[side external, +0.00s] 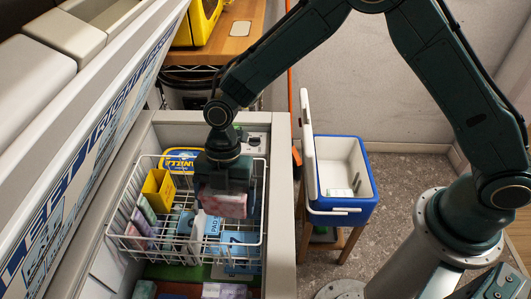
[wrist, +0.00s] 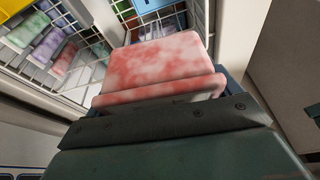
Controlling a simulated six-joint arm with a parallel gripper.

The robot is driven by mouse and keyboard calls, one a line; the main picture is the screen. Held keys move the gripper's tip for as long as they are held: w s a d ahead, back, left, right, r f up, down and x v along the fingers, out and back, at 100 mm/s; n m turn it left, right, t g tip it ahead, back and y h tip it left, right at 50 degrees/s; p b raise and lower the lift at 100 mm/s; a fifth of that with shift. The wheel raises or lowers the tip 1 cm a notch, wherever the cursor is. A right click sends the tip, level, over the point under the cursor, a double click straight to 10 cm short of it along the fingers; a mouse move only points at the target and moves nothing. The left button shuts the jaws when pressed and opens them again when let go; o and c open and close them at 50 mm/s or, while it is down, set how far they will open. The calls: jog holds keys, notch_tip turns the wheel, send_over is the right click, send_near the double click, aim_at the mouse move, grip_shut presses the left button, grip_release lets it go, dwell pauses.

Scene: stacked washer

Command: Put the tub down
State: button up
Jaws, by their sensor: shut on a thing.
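The tub (side external: 224,205) is a small box-like thing with a mottled pink and white surface. My gripper (side external: 222,187) points down and is shut on it, above the right part of a white wire basket (side external: 118,240) in the side external view. In the wrist view the tub (wrist: 165,62) fills the middle, just beyond the dark gripper body (wrist: 170,125), with its lid-like rim toward me. The fingertips are mostly hidden by the tub. I cannot tell how high the tub is above the things below.
The basket holds a yellow box (side external: 158,190), several pastel packets and blue packets (side external: 238,244). A blue and yellow package (side external: 182,160) lies at its back. An open blue and white cooler (side external: 342,180) stands on a stool to the right, beyond the grey wall (side external: 282,190).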

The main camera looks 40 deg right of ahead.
notch_tip(320, 180, up, 5)
jog(key=shift+f, duration=0.15)
jog(key=w+d, duration=0.4)
jog(key=d, duration=0.5)
jog(key=w+d, duration=0.4)
jog(key=d, duration=0.5)
jog(key=w+d, duration=0.4)
jog(key=d, duration=0.5)
jog(key=s+d+n, duration=0.1)
jog(key=s+d, duration=0.2)
jog(key=d, duration=1.2)
jog(key=s+d, duration=0.4)
jog(key=d, duration=1)
notch_tip(320, 180, down, 20)
jog(key=shift+w+r, duration=0.25)
jog(key=shift+w, duration=0.05)
notch_tip(320, 180, down, 16)
